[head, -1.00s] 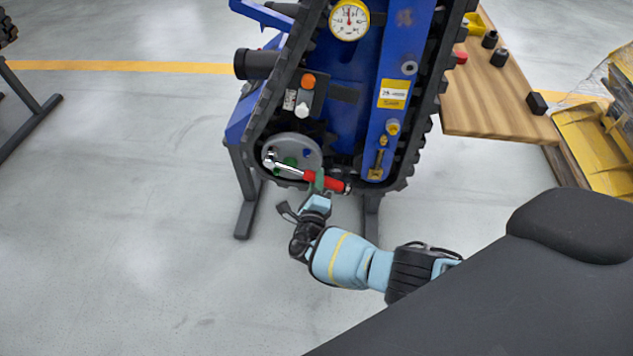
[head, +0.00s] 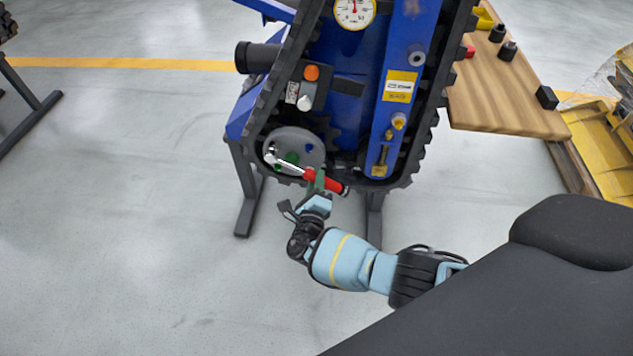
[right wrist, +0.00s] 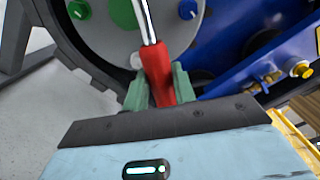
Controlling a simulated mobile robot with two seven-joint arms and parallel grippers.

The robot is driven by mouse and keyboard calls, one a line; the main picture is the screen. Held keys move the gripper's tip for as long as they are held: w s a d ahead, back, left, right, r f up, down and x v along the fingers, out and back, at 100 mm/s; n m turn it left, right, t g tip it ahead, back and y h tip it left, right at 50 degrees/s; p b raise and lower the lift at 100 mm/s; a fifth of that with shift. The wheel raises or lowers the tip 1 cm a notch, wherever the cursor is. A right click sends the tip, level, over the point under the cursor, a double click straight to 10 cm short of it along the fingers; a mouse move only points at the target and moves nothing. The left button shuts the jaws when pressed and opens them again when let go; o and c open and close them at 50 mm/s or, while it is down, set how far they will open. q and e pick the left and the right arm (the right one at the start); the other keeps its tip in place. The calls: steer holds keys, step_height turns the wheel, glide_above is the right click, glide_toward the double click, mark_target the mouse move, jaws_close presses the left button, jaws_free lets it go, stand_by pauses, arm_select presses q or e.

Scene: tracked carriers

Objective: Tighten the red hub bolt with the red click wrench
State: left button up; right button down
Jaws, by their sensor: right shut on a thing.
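The red click wrench (head: 325,181) has a red handle and a silver shaft. My right gripper (head: 316,185) is shut on its handle. The right wrist view shows the red handle (right wrist: 158,76) between the green fingertips of my right gripper (right wrist: 158,88). The wrench's silver head (head: 270,155) lies over the left side of the round grey hub (head: 308,145). Green and blue bolts show on the hub. The red hub bolt does not show; the wrench head may cover it, but I cannot tell. My left gripper is not in view.
The blue tracked carrier (head: 350,110) stands on dark stands, its black track around the hub. A wooden bench (head: 500,95) with black sockets is at the right, beside yellow parts (head: 597,140).

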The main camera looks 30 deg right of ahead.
steer(key=shift+w+a+f+m+b, duration=0.15)
steer(key=shift+f+m+b, duration=0.15)
steer(key=shift+m, duration=0.1)
steer(key=shift+r, duration=0.1)
steer(key=shift+w+a+f+m+b, duration=0.2)
steer(key=shift+a+f+m+b, duration=0.25)
steer(key=shift+b, duration=0.5)
steer(key=shift+d+f, duration=0.1)
steer(key=shift+f, duration=0.1)
steer(key=shift+w+a+f+m+b, duration=0.25)
steer(key=shift+a+f+m+b, duration=0.15)
steer(key=shift+m+b, duration=0.4)
